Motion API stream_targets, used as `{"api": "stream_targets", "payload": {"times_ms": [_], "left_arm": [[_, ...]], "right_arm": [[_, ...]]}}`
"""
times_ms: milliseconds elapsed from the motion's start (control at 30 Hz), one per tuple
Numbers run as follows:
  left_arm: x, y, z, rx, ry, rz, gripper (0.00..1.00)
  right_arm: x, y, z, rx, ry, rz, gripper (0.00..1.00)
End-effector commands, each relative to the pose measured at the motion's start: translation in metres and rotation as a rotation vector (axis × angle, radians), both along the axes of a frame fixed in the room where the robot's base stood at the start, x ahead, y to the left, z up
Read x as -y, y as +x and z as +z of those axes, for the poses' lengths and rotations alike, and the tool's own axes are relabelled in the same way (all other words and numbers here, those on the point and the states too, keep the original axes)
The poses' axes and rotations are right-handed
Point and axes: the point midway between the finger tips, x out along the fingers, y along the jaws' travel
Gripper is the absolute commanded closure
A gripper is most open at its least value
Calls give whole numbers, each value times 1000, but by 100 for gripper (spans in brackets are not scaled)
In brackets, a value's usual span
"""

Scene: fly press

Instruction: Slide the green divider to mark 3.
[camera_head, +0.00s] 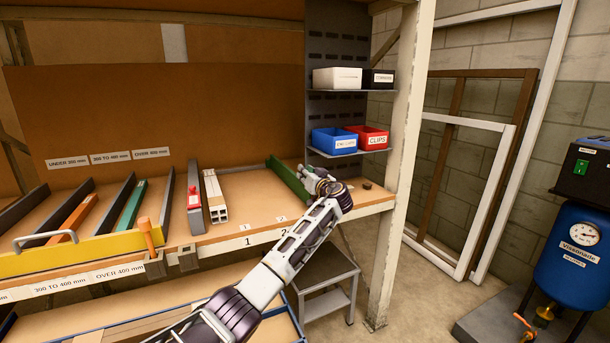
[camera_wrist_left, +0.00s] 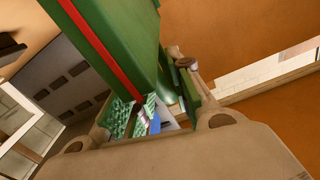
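The green divider (camera_head: 288,181) stands on the shelf board, running from back to front, right of marks 1 (camera_head: 247,241) and 2 (camera_head: 284,233). Mark 3 is not visible; my arm covers part of the front edge. My left gripper (camera_head: 318,178) is at the divider's front end, on its right side. In the left wrist view the green divider (camera_wrist_left: 108,42), with a red stripe, fills the upper left close to my fingers (camera_wrist_left: 155,112). The fingers overlap its lower end, and I cannot tell whether they grip it. My right gripper is not in view.
A white slotted profile (camera_head: 214,195) and a red-tipped stop (camera_head: 194,200) stand left of clear board. A wooden post (camera_head: 400,150) rises at right. Blue (camera_head: 334,141) and red (camera_head: 369,138) bins sit on a small rack behind. A grey stand (camera_head: 328,290) is below.

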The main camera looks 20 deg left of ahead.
Motion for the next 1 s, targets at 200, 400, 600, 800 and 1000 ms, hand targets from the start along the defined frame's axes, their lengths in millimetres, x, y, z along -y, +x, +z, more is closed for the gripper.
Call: {"api": "stream_targets", "payload": {"times_ms": [200,400,600,800,1000], "left_arm": [[-2,-1,0,1,-1,4,68],[-2,-1,1,1,-1,4,68],[1,-3,0,1,-2,3,68],[10,-10,1,3,-2,2,68],[25,-23,0,3,-2,2,68]], "right_arm": [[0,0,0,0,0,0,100],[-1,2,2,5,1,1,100],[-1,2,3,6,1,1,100],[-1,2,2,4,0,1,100],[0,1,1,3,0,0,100]]}}
